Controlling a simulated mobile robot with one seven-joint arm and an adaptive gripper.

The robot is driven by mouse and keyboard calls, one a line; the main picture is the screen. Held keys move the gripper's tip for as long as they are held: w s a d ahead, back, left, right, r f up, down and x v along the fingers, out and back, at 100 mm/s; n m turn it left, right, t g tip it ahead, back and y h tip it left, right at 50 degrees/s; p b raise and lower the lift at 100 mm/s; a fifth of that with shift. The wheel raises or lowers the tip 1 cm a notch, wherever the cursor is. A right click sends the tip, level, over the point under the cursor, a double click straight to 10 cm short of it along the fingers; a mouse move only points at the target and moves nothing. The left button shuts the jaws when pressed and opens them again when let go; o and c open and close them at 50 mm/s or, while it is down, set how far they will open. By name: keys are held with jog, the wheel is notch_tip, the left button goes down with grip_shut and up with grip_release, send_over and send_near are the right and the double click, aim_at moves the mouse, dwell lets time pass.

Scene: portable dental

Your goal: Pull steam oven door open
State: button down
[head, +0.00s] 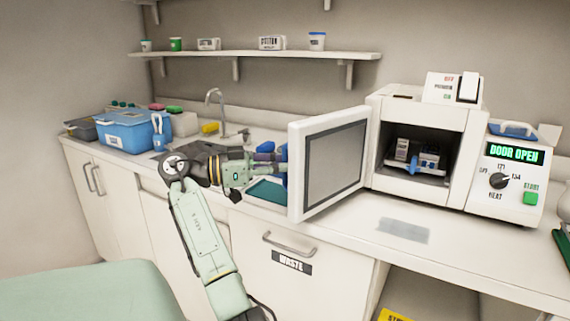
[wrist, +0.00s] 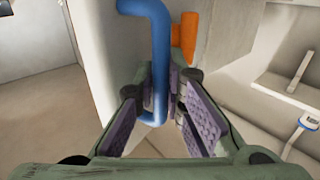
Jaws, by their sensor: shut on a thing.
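The steam oven (head: 420,150) stands on the counter at the right. Its white door (head: 335,160) is swung wide open to the left, and its dark inside holds a rack with small packs (head: 415,158). The display reads "DOOR OPEN" (head: 514,153). My gripper (head: 280,165) is at the outer face of the door, partly hidden behind the door's edge. In the wrist view, the blue door handle (wrist: 160,60) runs down between the purple-padded fingers of my gripper (wrist: 165,105), which are shut on it. An orange part (wrist: 189,38) sits beside the handle.
A sink with a tap (head: 215,105) lies behind my arm. A blue box (head: 128,130) stands at the left of the counter. A shelf (head: 260,54) holds small containers. A grey patch (head: 404,230) lies on the clear counter before the oven. A green padded surface (head: 90,290) is at front left.

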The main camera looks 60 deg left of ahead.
jog(key=c, duration=1.9)
grip_release()
jog(key=v, duration=1.2)
